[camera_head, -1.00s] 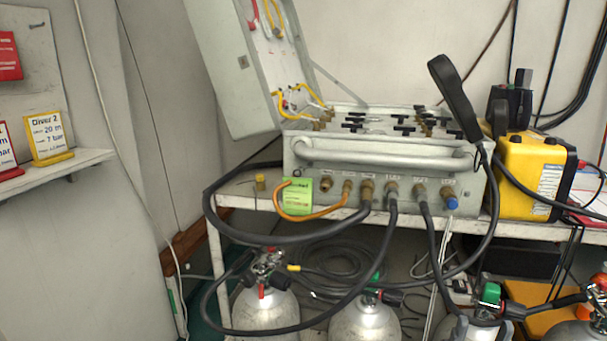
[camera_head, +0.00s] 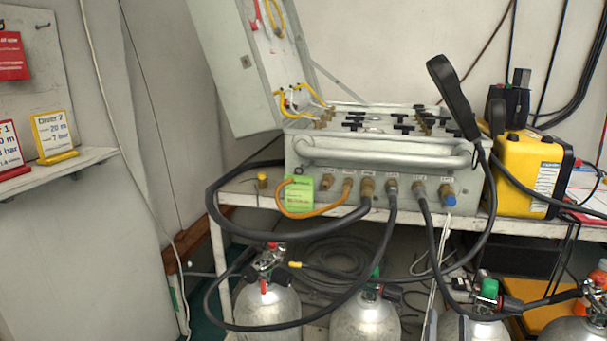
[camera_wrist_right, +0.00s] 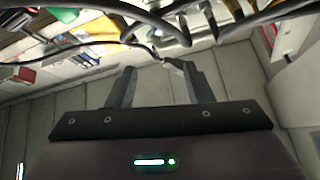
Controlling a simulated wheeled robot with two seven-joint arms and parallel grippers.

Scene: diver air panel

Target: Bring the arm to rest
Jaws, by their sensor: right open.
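My right gripper (camera_wrist_right: 158,68) shows in the right wrist view with its two dark fingers spread apart and nothing between them. Beyond and above the fingers hang dark hoses (camera_wrist_right: 150,22), with a pale panelled surface behind. In the head view I cannot clearly make out the right gripper among the cylinders and hoses at the lower right. My left gripper is not in view. The air panel (camera_head: 390,152), a grey case with its lid (camera_head: 232,70) raised, stands on a white shelf with hoses plugged into its front.
Several silver cylinders (camera_head: 268,308) stand below the shelf, with black hoses looping in front. A yellow box (camera_head: 525,175) and a black handset (camera_head: 452,95) are at the right. A Diver 2 sign (camera_head: 52,132) stands on a left ledge (camera_head: 60,172).

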